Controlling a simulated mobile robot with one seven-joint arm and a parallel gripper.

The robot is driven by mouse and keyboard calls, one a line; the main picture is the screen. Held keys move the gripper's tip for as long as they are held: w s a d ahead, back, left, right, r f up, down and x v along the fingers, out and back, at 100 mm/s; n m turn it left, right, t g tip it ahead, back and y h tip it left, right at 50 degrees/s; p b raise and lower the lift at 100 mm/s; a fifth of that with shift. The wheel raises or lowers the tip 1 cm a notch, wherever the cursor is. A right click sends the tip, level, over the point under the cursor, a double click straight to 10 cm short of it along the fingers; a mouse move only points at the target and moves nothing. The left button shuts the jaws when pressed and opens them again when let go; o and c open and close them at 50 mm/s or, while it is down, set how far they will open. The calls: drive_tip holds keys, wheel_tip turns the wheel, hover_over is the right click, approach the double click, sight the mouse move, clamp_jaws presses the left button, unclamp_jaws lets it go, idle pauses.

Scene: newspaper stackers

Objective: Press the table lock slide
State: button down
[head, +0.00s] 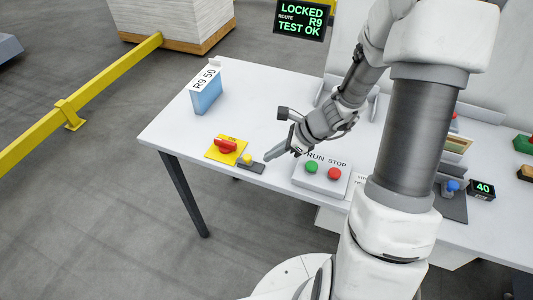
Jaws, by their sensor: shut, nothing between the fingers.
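The table lock slide appears to be the small dark plate with a yellow knob (248,159) near the front edge of the white table (185,110). My gripper (269,157) is shut and empty. Its fingertips point left and down, just right of the yellow knob and over the dark plate (255,167). I cannot tell whether they touch it. A display (300,18) at the back reads LOCKED, ROUTE R9, TEST OK.
A red rotary switch (225,146) on a yellow plate sits left of the slide. A RUN/STOP box (322,178) with green and red buttons is to the right. A blue holder (207,95) labelled R9 50 stands behind. A yellow rail (80,105) runs at left.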

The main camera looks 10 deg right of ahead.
drive_tip(key=p+v, duration=0.1)
drive_tip(key=v, duration=0.9)
drive_tip(key=shift+d+r, duration=0.1)
drive_tip(key=shift+r, duration=0.05)
